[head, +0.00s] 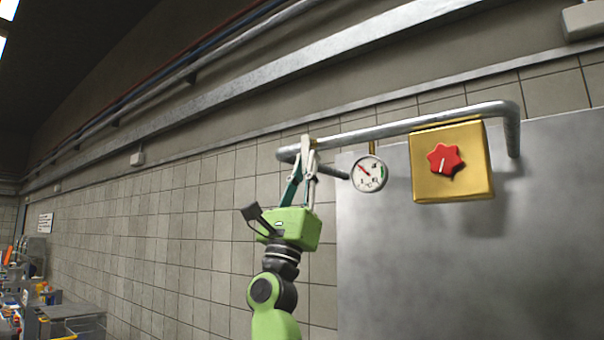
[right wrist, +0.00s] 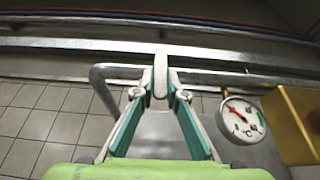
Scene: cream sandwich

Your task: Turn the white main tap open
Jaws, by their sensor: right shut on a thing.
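My right gripper (head: 306,150) reaches up to the metal pipe on the wall, near its left bend. Its fingers come together on a narrow pale piece, which looks like the white main tap. In the right wrist view the fingertips (right wrist: 160,84) close around this upright white tap (right wrist: 161,62), just in front of the pipe. My left gripper is not in view.
The pipe (head: 380,131) runs right above a round gauge (head: 369,174) and a brass box (head: 466,185) with a red knob (head: 444,160). A metal panel (head: 400,270) is behind them. Tiled wall is free to the left. Cluttered counters (head: 72,311) stand far left.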

